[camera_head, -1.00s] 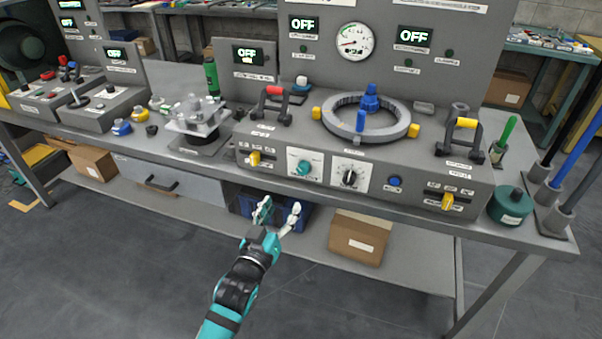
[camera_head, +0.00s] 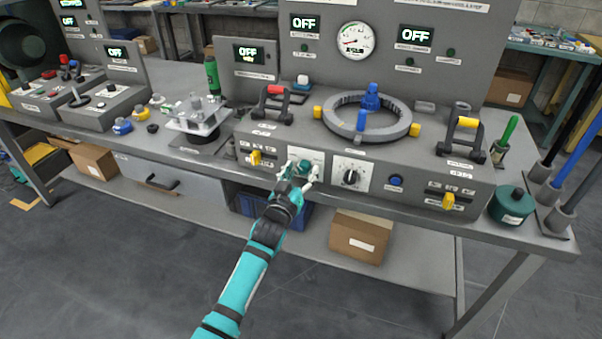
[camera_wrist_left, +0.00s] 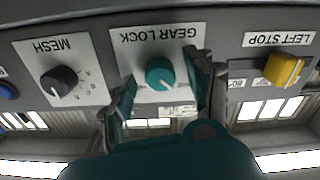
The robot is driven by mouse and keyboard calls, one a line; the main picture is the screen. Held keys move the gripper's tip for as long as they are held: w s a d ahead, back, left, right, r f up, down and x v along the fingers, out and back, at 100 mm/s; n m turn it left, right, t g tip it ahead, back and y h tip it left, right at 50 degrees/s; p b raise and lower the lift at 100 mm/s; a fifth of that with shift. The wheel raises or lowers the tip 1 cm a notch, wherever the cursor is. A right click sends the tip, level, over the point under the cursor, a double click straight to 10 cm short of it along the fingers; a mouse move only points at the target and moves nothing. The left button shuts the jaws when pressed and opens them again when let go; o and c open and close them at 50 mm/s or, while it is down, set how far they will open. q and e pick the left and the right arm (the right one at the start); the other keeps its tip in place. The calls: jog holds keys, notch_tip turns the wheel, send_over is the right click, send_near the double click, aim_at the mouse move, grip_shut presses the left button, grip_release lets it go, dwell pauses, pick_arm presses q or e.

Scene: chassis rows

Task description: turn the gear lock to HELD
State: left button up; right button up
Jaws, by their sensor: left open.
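The gear lock is a round teal knob on a white plate labelled GEAR LOCK; the knob (camera_wrist_left: 160,73) shows well in the left wrist view. In the head view the knob (camera_head: 304,167) is partly covered by my gripper. My left gripper (camera_head: 298,172) is open at the front panel, with its fingers on either side of the knob. In the left wrist view the fingers (camera_wrist_left: 162,95) stand apart from the knob, with gaps at both sides. The knob's position marks are too small or hidden to read. My right gripper is not in view.
Beside the knob are the black MESH knob (camera_wrist_left: 60,81) and the yellow LEFT STOP switch (camera_wrist_left: 284,68). Above on the console are a grey ring (camera_head: 371,117) with blue posts and a red-topped handle (camera_head: 272,104). A cardboard box (camera_head: 359,237) sits on the lower shelf.

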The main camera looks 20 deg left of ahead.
pick_arm(q)
grip_shut()
jog(key=shift+m, duration=0.3)
jog(key=m+p, duration=0.1)
jog(key=m, duration=0.1)
jog(key=shift+m, duration=0.3)
jog(key=m, duration=0.4)
jog(key=shift+m, duration=0.3)
jog(key=m, duration=0.4)
jog(key=shift+m, duration=0.3)
jog(key=m, duration=0.5)
jog(key=shift+m, duration=0.4)
